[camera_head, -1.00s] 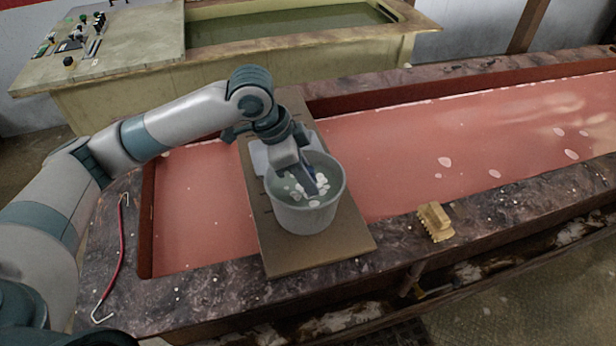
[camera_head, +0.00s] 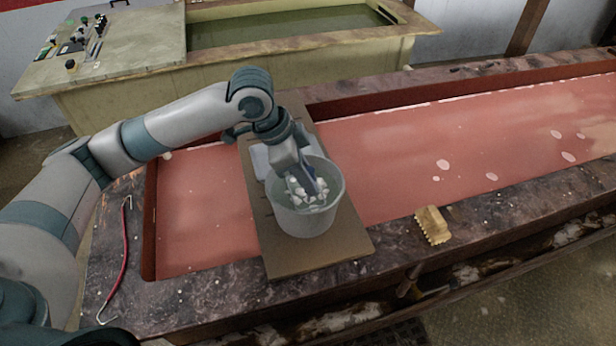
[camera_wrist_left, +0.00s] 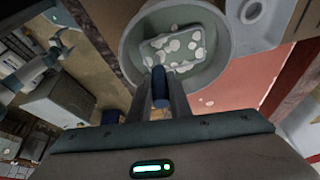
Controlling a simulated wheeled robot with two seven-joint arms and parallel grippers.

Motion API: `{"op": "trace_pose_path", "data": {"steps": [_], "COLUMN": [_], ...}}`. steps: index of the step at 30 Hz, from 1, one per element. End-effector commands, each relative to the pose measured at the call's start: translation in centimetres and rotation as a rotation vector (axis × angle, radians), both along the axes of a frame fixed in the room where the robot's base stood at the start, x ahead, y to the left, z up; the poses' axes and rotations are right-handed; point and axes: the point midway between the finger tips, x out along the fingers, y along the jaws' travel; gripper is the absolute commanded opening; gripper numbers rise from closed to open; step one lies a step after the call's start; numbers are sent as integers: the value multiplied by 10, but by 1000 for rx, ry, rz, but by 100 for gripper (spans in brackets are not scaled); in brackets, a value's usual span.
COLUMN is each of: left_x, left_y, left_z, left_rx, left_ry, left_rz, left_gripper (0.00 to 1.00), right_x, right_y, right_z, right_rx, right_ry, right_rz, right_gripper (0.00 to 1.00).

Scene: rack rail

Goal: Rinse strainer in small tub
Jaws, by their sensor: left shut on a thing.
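The small grey tub (camera_head: 303,226) stands upright on a brown board, with water and white lumps inside. My left gripper (camera_head: 312,190) reaches down into its mouth. In the left wrist view the gripper (camera_wrist_left: 160,97) is shut on a dark blue handle, which I take to be the strainer's (camera_wrist_left: 160,78). Beyond the handle, a pale squarish strainer head with white lumps on it (camera_wrist_left: 172,46) lies within the rim of the tub (camera_wrist_left: 222,60). The gripper hides part of the strainer in the head view. My right gripper is not in view.
The board (camera_head: 318,262) lies across a long trough of reddish liquid (camera_head: 400,150) with pale floating patches. A yellow ridged block (camera_head: 433,225) lies on the trough's front edge. A red hooked rod (camera_head: 124,255) lies at left. A greenish tank (camera_head: 300,60) stands behind.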

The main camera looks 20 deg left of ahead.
Motion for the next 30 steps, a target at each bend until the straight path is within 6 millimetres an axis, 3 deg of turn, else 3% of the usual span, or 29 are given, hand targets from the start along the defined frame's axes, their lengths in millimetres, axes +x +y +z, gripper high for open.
{"op": "trace_pose_path", "data": {"steps": [12, 30], "left_x": [0, 0], "left_y": [0, 0], "left_z": [-11, -11], "left_rx": [0, -1], "left_ry": [-1, -1], "left_rz": [0, 0], "left_gripper": [0, 0], "right_x": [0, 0], "right_y": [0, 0], "right_z": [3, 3], "right_rx": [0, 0], "right_ry": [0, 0], "right_rz": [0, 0], "right_gripper": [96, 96]}}
